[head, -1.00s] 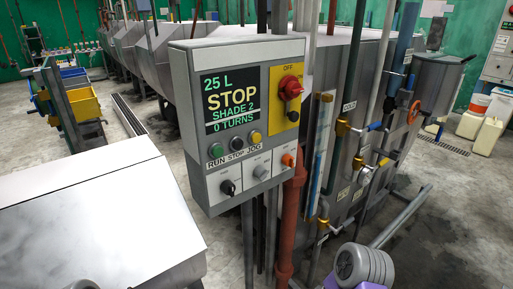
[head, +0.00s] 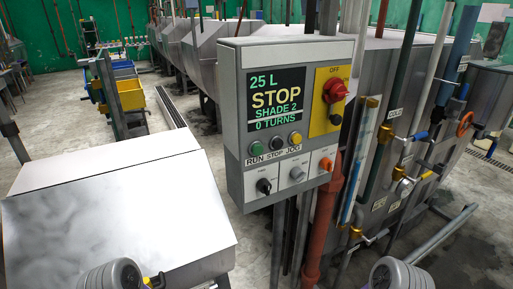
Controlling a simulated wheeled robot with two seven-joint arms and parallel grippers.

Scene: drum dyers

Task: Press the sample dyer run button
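The grey control panel (head: 240,185) stands upright on posts near the middle of the head view. Its screen (head: 277,99) reads 25 L, STOP, SHADE 2, 0 TURNS. Below the screen, the green run button (head: 256,148) sits above the word RUN, left of the dark stop button (head: 277,144) and the yellow jog button (head: 296,138). Nothing covers the run button. Neither of my grippers shows; only grey rounded parts of my arms appear at the bottom edge, well below the buttons.
A red switch (head: 335,90) on a yellow plate sits right of the screen. Knobs line the panel's lower part. A metal housing (head: 120,215) fills the lower left. Pipes and valves stand right of the panel. A yellow crate (head: 130,94) is at the back left.

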